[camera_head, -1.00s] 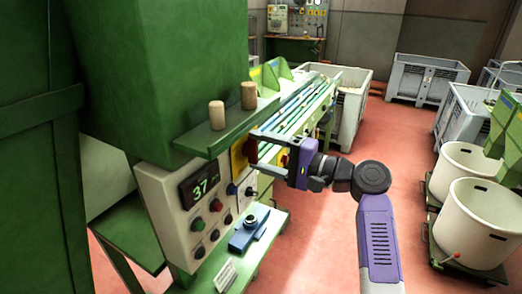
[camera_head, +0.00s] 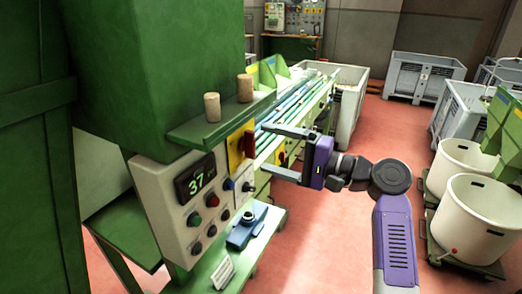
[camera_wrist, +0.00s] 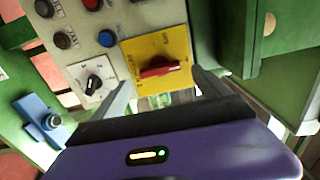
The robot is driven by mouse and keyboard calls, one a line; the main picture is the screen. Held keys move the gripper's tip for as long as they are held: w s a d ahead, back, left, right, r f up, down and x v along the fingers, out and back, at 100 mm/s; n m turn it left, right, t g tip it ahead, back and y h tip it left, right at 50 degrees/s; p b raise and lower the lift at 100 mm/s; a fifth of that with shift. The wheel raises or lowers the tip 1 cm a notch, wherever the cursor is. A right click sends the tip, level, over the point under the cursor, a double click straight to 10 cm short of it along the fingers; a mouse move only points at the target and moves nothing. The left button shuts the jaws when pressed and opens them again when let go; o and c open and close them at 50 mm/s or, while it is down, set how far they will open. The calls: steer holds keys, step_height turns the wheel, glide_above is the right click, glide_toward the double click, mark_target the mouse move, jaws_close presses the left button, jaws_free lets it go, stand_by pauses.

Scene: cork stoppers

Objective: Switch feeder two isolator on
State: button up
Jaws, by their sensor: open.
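A yellow plate (camera_head: 235,150) with a red rotary handle (camera_head: 249,144) sits at the right end of the grey control panel. The plate (camera_wrist: 137,49) and handle (camera_wrist: 160,67) also show in the wrist view, where the handle lies roughly crosswise with a slight tilt. Lettering on the plate is too small to read, so I cannot tell its feeder number or switch position. My gripper (camera_head: 268,149) is open and empty, to the right of the plate. In the wrist view its fingers (camera_wrist: 164,88) point toward the handle, one on each side, apart from it.
The panel (camera_head: 162,212) carries a display reading 37, several buttons and a black selector knob (camera_wrist: 94,82). A blue device (camera_head: 246,228) stands on the green shelf below. Two corks (camera_head: 212,106) stand on the green ledge above.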

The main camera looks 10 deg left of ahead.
steer(key=v, duration=0.4)
steer(key=shift+b, duration=0.4)
